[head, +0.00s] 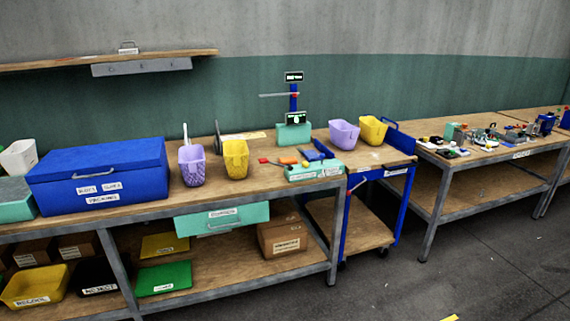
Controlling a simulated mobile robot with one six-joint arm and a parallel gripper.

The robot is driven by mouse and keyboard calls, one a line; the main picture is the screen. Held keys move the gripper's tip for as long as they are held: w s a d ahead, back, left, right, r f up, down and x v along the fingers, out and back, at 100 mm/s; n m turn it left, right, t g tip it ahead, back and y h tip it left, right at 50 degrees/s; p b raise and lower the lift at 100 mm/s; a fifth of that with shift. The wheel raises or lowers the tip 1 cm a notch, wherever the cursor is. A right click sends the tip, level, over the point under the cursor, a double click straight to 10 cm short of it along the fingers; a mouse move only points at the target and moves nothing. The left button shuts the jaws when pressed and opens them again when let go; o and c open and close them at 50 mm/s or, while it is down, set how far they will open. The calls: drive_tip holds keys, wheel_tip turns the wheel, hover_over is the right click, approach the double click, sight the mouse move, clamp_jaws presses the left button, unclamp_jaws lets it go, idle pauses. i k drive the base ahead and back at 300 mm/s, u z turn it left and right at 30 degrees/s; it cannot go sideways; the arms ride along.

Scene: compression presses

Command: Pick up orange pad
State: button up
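A small flat orange object (288,160) lies on the left wooden workbench (330,195), between a red-ended tool (265,160) and a teal holder (315,170) with a white label. It is too small to tell whether it is a pad or a tool handle. Several small parts lie on the right bench (490,152), too small to make out an orange pad among them. My gripper is not in view.
A blue chest (100,178), a purple bin (192,166) and a yellow bin (235,159) stand on the left bench. A blue cart (374,196) carries another purple bin (344,135) and yellow bin (372,130). The floor (450,275) at front right is mostly clear.

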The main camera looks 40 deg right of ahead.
sight(291, 159)
drive_tip(key=z, duration=0.05)
drive_tip(key=i, duration=1)
drive_tip(key=u, duration=0.05)
